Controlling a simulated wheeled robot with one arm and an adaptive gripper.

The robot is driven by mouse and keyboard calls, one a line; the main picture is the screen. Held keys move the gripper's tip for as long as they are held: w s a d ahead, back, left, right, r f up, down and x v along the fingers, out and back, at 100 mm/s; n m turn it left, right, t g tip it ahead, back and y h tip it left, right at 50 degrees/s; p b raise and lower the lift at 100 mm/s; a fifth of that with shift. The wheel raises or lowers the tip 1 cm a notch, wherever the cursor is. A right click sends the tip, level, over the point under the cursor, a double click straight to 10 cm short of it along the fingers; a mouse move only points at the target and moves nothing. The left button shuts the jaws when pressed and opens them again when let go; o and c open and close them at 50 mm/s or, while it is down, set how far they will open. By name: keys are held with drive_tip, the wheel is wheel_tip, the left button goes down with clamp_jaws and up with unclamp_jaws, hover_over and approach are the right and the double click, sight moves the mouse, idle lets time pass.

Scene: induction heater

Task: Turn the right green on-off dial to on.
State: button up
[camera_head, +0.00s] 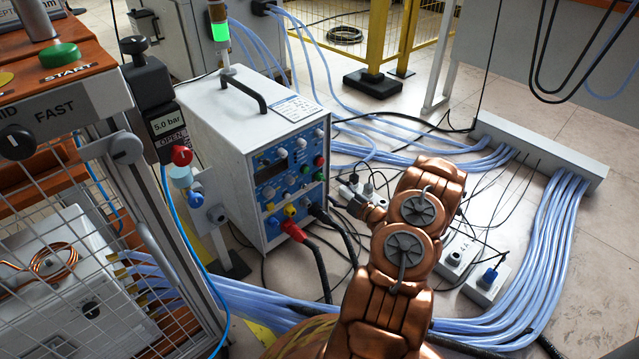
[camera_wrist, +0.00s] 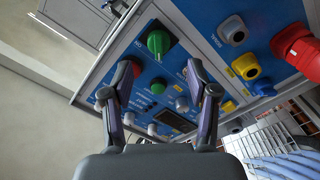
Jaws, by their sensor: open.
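The green dial (camera_wrist: 158,42) is a round knob with a raised grip ridge on a blue panel (camera_wrist: 190,28) in the wrist view. White lettering sits beside it, and its exact setting is hard to read. In the head view the green dial (camera_head: 319,175) is a small knob at the right edge of the heater unit's blue front (camera_head: 272,190). My gripper (camera_wrist: 163,72) is open and empty. Its two fingers are spread, and the green dial shows just beyond and between their tips, apparently untouched.
A red dial (camera_head: 319,160) sits just above the green one. A red plug (camera_head: 294,231) with a cable leaves the panel's lower edge. It shows large at the right in the wrist view (camera_wrist: 297,50). Blue hoses (camera_head: 550,240) and dark cables cover the floor around my arm.

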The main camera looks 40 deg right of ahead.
sight(323, 180)
drive_tip(key=w+b, duration=0.3)
drive_tip(key=w, duration=0.3)
drive_tip(key=shift+w+d+f, duration=0.1)
drive_tip(key=shift+d, duration=0.05)
drive_tip(key=shift+w, duration=0.55)
drive_tip(key=shift+c, duration=0.3)
drive_tip(key=c, duration=1)
clamp_jaws()
drive_tip(key=shift+r, duration=0.2)
